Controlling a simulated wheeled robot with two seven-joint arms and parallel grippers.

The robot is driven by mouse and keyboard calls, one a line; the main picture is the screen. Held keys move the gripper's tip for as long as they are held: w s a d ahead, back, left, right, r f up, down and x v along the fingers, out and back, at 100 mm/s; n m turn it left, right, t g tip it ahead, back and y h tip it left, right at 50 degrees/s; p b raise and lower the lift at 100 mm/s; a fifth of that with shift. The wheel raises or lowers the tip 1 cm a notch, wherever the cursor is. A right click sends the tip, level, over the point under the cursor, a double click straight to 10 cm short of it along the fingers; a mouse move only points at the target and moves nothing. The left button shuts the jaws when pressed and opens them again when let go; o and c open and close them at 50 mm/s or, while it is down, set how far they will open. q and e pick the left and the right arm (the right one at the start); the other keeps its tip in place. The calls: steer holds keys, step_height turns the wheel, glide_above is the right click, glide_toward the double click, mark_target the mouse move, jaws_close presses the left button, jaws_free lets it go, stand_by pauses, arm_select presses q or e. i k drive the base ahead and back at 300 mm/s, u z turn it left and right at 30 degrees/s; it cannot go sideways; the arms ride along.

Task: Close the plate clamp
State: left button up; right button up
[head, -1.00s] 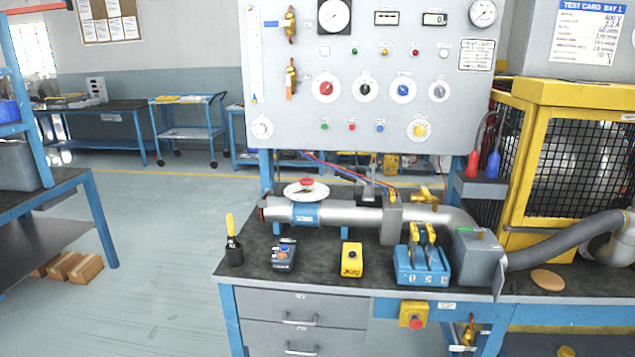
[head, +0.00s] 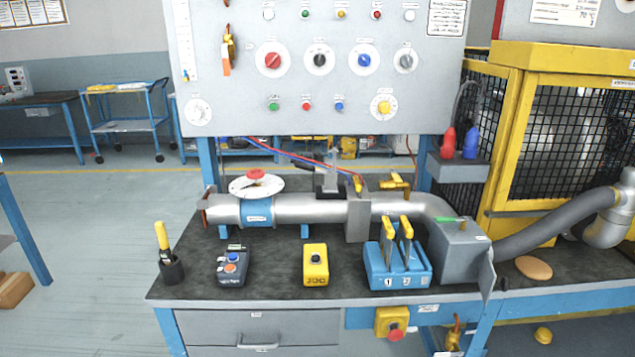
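A grey pipe (head: 305,208) runs across the back of the bench. An upright grey plate-like housing (head: 358,222) sits around it, with a small yellow handle (head: 357,184) standing at its top. Just left of the housing is a dark and grey bracket-like fitting (head: 328,180) behind the pipe. I cannot tell for sure which of these parts is the plate clamp, or whether it is open or shut. A yellow lever (head: 396,181) lies roughly level above the pipe to the right. Neither of my grippers is in view.
On the bench (head: 200,285) stand a black cup with a yellow-handled tool (head: 172,268), a button box (head: 233,265), a yellow box (head: 315,264) and a blue lever block (head: 397,268). A yellow cage (head: 555,140) is at right.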

mark_target(302, 165)
steer(key=u, duration=0.55)
steer(key=k, duration=0.65)
steer(key=u, duration=0.65)
steer(key=i, duration=1.55)
steer(key=z, duration=0.75)
